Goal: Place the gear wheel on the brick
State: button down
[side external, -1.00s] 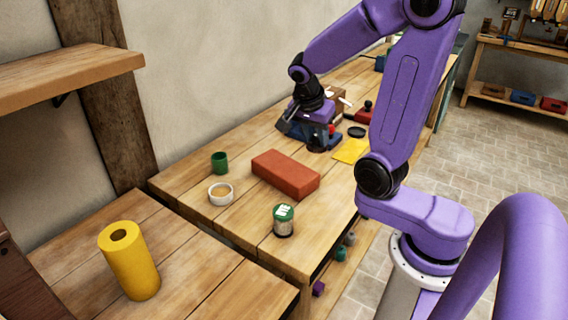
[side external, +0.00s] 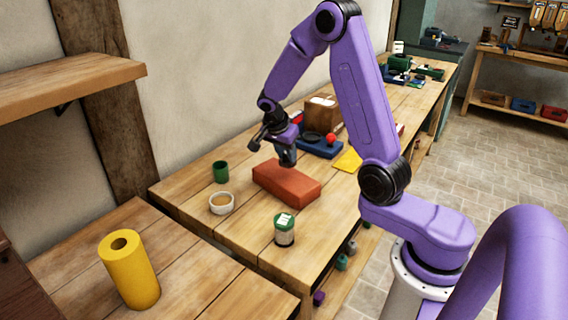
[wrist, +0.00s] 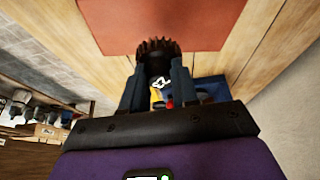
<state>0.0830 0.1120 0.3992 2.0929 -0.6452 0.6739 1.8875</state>
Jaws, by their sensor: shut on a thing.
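The red brick (side external: 286,185) lies flat on the wooden bench in the side view. It also fills the top middle of the wrist view (wrist: 165,22). My gripper (side external: 287,161) is just above the brick's far edge, pointing down. In the wrist view my gripper (wrist: 156,68) is shut on the gear wheel (wrist: 157,47), a dark toothed disc held between the fingertips. The gear's teeth overlap the brick's near edge in that view. The gear cannot be made out clearly in the side view, and the gap between it and the brick is hard to judge.
A green cup (side external: 220,171), a white bowl (side external: 221,203) and a green-lidded jar (side external: 285,229) stand near the brick. Behind are a blue tray (side external: 322,149), a brown box (side external: 322,114) and a yellow sheet (side external: 348,160). A yellow roll (side external: 130,270) stands on the nearer bench.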

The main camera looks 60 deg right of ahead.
aim_at(283, 160)
jog(key=shift+w+d+f, duration=0.2)
jog(key=shift+w+f, duration=0.35)
jog(key=shift+f, duration=1.65)
jog(key=shift+f, duration=0.15)
jog(key=c, duration=0.9)
grip_release()
jog(key=shift+o, duration=0.2)
